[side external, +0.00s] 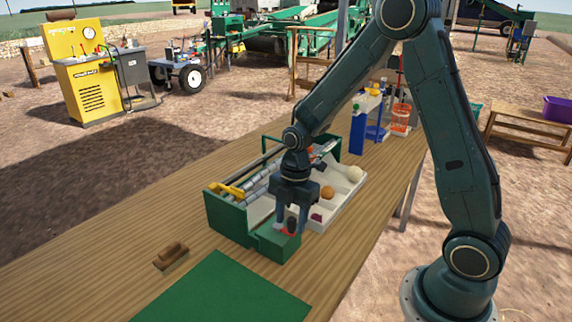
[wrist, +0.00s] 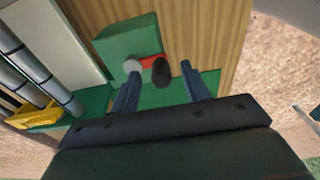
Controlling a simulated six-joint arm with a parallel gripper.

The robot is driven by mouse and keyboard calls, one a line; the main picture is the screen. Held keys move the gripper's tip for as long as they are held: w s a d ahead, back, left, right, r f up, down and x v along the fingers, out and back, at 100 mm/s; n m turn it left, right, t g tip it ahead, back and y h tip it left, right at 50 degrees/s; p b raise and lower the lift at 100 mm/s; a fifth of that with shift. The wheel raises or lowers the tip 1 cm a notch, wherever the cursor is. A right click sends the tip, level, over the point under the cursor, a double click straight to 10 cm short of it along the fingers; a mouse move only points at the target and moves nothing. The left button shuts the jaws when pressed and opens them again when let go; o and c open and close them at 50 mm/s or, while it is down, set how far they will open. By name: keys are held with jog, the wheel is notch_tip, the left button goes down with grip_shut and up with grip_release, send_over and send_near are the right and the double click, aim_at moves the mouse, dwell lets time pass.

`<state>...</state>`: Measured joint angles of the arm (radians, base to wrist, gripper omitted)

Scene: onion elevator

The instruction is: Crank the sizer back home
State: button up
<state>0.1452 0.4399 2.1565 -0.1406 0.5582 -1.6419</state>
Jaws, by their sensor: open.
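The sizer (side external: 228,218) is a green frame with grey rollers (side external: 262,184) and a yellow bar (side external: 228,190), standing on the wooden table. A green block (side external: 275,246) at its near end carries the crank. In the wrist view the crank shows as a silver hub (wrist: 132,66), a red arm (wrist: 151,62) and a black knob (wrist: 161,73). The red arm points right from the hub there. My gripper (wrist: 162,84) is open, its two fingers on either side of the knob in that view. I cannot tell whether they touch it. In the side view my gripper (side external: 291,217) is above the block.
A white divided tray (side external: 337,208) beside the rollers holds a few onions. A wooden brush-like block (side external: 172,256) and a green mat (side external: 222,292) lie on the table's near part. A blue stand (side external: 359,128) and an orange basket (side external: 400,118) are farther back.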

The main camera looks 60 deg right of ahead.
aim_at(291, 218)
jog(key=shift+r, duration=3.35)
jog(key=shift+s+r, duration=0.2)
jog(key=shift+r, duration=0.2)
jog(key=s+a+r+m+t, duration=0.1)
jog(key=s+r+m+t, duration=0.1)
jog(key=s+r+m, duration=0.5)
jog(key=s+a+r+m+t+h, duration=0.1)
jog(key=s+r+m+t, duration=0.2)
jog(key=s+r+m, duration=0.4)
jog(key=shift+s+m+t, duration=0.3)
jog(key=shift+s+m, duration=1.7)
jog(key=shift+s, duration=0.25)
jog(key=shift+c, duration=0.3)
